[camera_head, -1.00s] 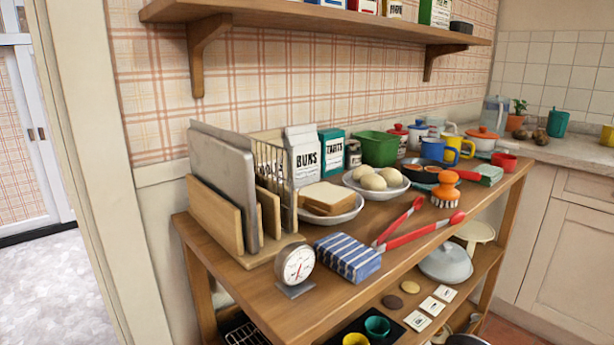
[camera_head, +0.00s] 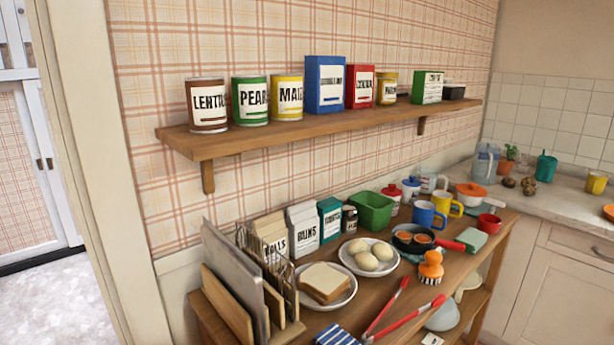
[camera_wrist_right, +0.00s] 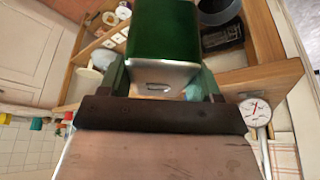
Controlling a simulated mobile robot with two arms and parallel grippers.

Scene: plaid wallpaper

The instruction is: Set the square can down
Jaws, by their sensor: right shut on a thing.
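The square can (camera_wrist_right: 163,35) is dark green with a bare silver metal end that carries a small slot or handle. It shows in the right wrist view only, at top centre. My right gripper (camera_wrist_right: 162,82) is shut on it, one finger at each side, near its silver end. The can is held in front of the wooden table and its lower shelf; whether it touches anything I cannot tell. Its far end runs out of the picture. Neither gripper shows in the head view, and my left gripper is in no view.
The wall shelf (camera_head: 310,128) holds lettered tins and boxes, with a gap right of the yellow tin (camera_head: 387,88). The table (camera_head: 393,283) below is crowded with a rack (camera_head: 262,278), bread plate (camera_head: 347,296), egg plate (camera_head: 347,257), red tongs (camera_head: 402,318) and mugs. A dial thermometer (camera_wrist_right: 255,110) stands near the table's edge.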

